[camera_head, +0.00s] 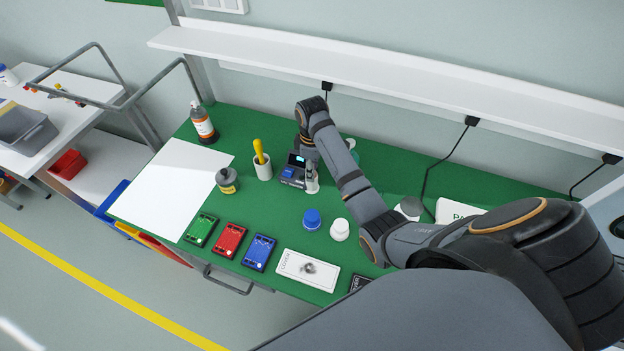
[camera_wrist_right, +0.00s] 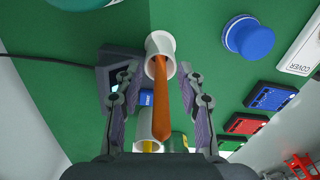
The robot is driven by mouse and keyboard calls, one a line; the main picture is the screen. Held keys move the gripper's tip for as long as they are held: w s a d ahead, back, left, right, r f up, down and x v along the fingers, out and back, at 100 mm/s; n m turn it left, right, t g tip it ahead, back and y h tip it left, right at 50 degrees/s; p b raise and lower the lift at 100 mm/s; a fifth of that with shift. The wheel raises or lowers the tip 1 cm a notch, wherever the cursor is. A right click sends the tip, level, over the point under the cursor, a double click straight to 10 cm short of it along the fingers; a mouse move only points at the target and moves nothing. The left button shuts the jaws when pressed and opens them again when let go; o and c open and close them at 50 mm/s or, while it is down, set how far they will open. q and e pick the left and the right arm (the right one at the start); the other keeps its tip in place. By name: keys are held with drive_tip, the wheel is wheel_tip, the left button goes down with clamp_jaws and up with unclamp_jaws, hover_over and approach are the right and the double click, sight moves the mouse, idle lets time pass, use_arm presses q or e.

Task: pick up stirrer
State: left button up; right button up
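The stirrer, an orange-brown stick (camera_wrist_right: 162,92), stands in a white cup (camera_wrist_right: 158,42) in the right wrist view. It points toward the camera and lies between the fingers of my right gripper (camera_wrist_right: 160,95). The two fingers are spread, one on each side, with a visible gap to the stick. The arm and gripper hide most of the stirrer there. My left gripper is not in view.
A white cup with a yellow handle (camera_head: 259,152) stands left of the gripper. Green, red and blue cases (camera_head: 230,239) line the front edge. A white sheet (camera_head: 165,185) covers the left end.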

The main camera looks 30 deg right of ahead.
clamp_jaws()
drive_tip(key=shift+r, duration=0.1)
